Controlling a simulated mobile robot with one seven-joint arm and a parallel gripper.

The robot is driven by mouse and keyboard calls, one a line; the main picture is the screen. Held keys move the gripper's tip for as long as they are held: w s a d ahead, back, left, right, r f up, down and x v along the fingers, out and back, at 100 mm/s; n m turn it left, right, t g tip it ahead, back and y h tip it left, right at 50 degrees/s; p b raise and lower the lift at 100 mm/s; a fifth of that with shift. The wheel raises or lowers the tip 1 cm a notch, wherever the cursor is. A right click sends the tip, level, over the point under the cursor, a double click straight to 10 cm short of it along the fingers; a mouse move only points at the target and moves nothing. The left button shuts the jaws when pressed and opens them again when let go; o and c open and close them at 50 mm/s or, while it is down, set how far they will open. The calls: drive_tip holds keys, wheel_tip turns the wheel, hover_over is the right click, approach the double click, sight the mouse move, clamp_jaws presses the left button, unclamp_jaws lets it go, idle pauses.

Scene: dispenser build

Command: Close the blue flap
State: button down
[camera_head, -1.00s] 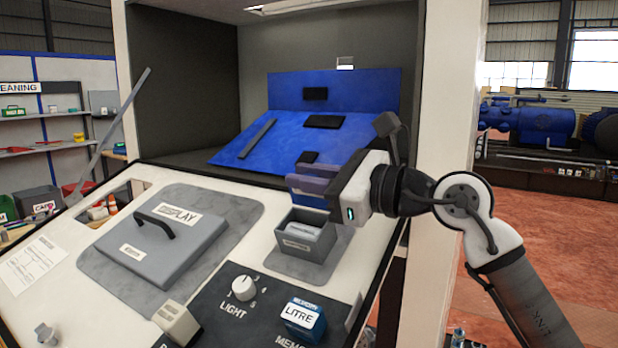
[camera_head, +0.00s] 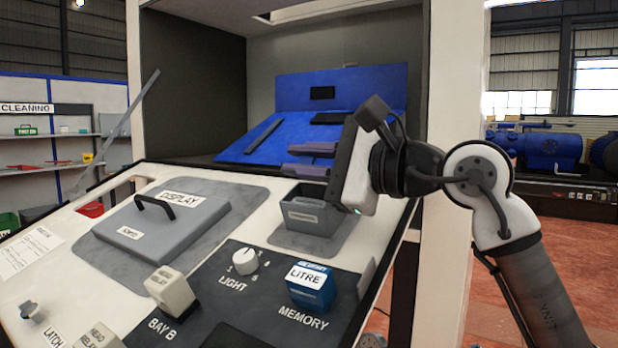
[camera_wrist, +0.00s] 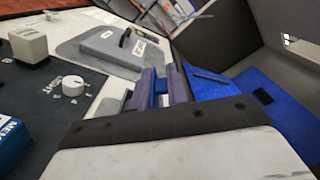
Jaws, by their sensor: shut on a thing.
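A large blue panel, which looks like the blue flap (camera_head: 290,137), slopes inside the dark recess in the head view. A dark bar and a dark block lie on it, and an upright blue panel (camera_head: 355,88) stands behind it. My gripper (camera_head: 308,160) is in front of the slope's lower right side, above the grey open box, and hides part of the slope. Its purplish fingers are close together. In the wrist view a small blue piece (camera_wrist: 160,92) shows between them, its full shape hidden. The slope also shows to the right of the fingers in the wrist view (camera_wrist: 225,92).
The grey open box (camera_head: 312,213) stands on the sloped white console. A grey display cover (camera_head: 165,235) with a black handle lies to its left. A light knob (camera_head: 244,262), a blue litre block (camera_head: 311,288) and beige blocks are nearer. A white post (camera_head: 452,110) stands right.

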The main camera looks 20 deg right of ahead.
drive_tip(key=n+b, duration=0.1)
drive_tip(key=f+n, duration=0.1)
drive_tip(key=shift+s+a+f+n+b, duration=0.2)
drive_tip(key=shift+a+n+b, duration=0.1)
drive_tip(key=shift+n+b, duration=0.1)
drive_tip(key=shift+s+a+f+n+b, duration=0.1)
drive_tip(key=shift+f+n+b, duration=0.15)
drive_tip(key=shift+n+b, duration=0.35)
drive_tip(key=shift+s+a+f+n+b, duration=0.1)
drive_tip(key=shift+f+n+b, duration=0.15)
drive_tip(key=shift+n, duration=0.65)
drive_tip(key=c, duration=1.4)
unclamp_jaws()
drive_tip(key=shift+c, duration=0.2)
drive_tip(key=shift+f, duration=0.1)
